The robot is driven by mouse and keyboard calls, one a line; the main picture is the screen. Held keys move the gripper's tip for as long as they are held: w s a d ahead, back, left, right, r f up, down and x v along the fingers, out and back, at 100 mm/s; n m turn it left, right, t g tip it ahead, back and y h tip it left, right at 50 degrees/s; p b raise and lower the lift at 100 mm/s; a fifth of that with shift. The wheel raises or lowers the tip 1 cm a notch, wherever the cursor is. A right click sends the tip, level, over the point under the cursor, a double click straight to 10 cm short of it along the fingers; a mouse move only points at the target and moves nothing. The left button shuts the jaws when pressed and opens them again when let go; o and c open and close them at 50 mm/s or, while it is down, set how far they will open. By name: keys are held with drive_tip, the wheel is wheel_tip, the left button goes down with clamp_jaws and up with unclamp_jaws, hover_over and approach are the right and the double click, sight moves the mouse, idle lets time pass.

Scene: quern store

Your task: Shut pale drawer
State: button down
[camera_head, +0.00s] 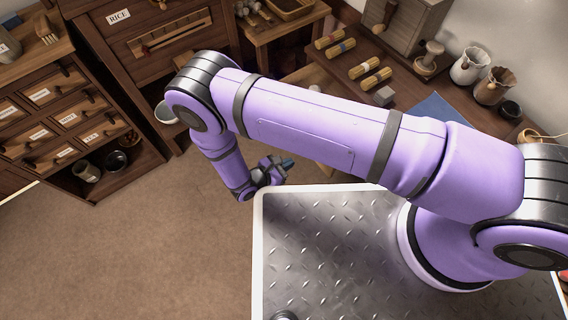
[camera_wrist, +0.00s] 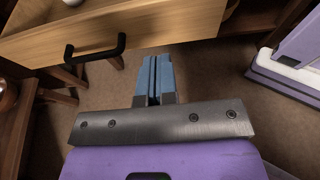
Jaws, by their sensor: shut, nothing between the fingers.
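The pale drawer (camera_wrist: 165,28) fills the upper part of the wrist view, showing its light wood front and a black bar handle (camera_wrist: 95,50). In the head view my arm covers most of it; a pale strip (camera_head: 312,76) behind the arm may be part of it. It seems to stand out from darker wood, but I cannot tell how far. My gripper (camera_wrist: 153,82) has blue fingers, shut and empty, just below the drawer front and right of the handle. I see no clear contact. It also shows in the head view (camera_head: 287,163), low over the floor.
A cabinet of small labelled drawers (camera_head: 50,110) stands at left, beside a larger cabinet with a RICE label (camera_head: 119,17). A bench at right carries spaghetti bundles (camera_head: 370,72) and jars (camera_head: 470,65). The brown floor (camera_head: 170,240) is clear at lower left.

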drive_tip(key=r+x, duration=0.1)
drive_tip(key=x, duration=0.8)
drive_tip(key=shift+w+d, duration=0.3)
drive_tip(key=shift+d, duration=0.1)
drive_tip(key=shift+d+f, duration=0.1)
drive_tip(key=w+d, duration=0.4)
drive_tip(key=d, duration=0.2)
drive_tip(key=w+d, duration=0.4)
drive_tip(key=d, duration=0.2)
drive_tip(key=w+d, duration=0.4)
drive_tip(key=d, duration=0.2)
drive_tip(key=shift+w+d, duration=0.15)
drive_tip(key=shift+w, duration=0.1)
